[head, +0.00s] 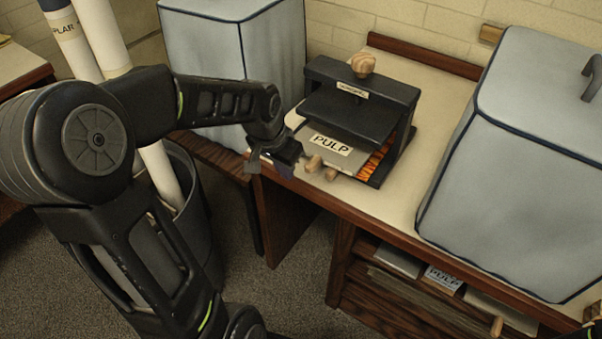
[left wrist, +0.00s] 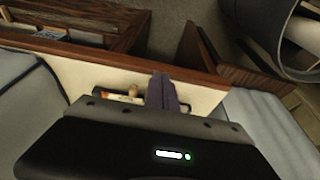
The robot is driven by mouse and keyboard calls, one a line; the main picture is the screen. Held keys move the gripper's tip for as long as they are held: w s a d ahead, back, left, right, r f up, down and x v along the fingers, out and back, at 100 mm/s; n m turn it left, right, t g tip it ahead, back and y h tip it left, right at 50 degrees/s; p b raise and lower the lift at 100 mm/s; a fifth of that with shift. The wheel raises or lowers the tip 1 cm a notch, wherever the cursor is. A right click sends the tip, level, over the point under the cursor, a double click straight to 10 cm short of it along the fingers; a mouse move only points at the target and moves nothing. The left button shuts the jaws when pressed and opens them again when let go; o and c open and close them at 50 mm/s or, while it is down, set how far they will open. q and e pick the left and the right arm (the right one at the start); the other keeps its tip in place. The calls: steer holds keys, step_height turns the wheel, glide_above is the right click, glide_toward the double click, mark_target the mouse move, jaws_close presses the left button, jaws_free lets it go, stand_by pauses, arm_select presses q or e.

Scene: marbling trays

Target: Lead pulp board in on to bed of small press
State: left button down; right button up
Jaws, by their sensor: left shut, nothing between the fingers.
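The small press (head: 398,98) is black with a wooden knob on top and stands on the desk. The pulp board (head: 312,141), grey with a white PULP label, lies on the press's bed, its back part under the dark plate and its front part showing. My left gripper (head: 284,168) is shut and empty, just off the board's front left corner; whether it touches the board cannot be told. In the left wrist view its fingers (left wrist: 163,92) are together, with a wooden knob beside them. My right gripper is not in view.
Wooden knobs (head: 314,164) stick out at the press's front. An orange patterned strip (head: 374,160) shows at its right. Grey covered boxes (head: 235,60) (head: 530,150) flank the press. Shelves (head: 400,262) below hold boards, one labelled PULP. A bin of rolls stands left.

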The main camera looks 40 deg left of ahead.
arm_select(q)
steer(key=w+f+p, duration=0.1)
steer(key=w+f, duration=0.5)
steer(key=f, duration=0.1)
steer(key=shift+f, duration=0.15)
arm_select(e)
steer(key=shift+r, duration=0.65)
arm_select(q)
steer(key=shift+w, duration=0.1)
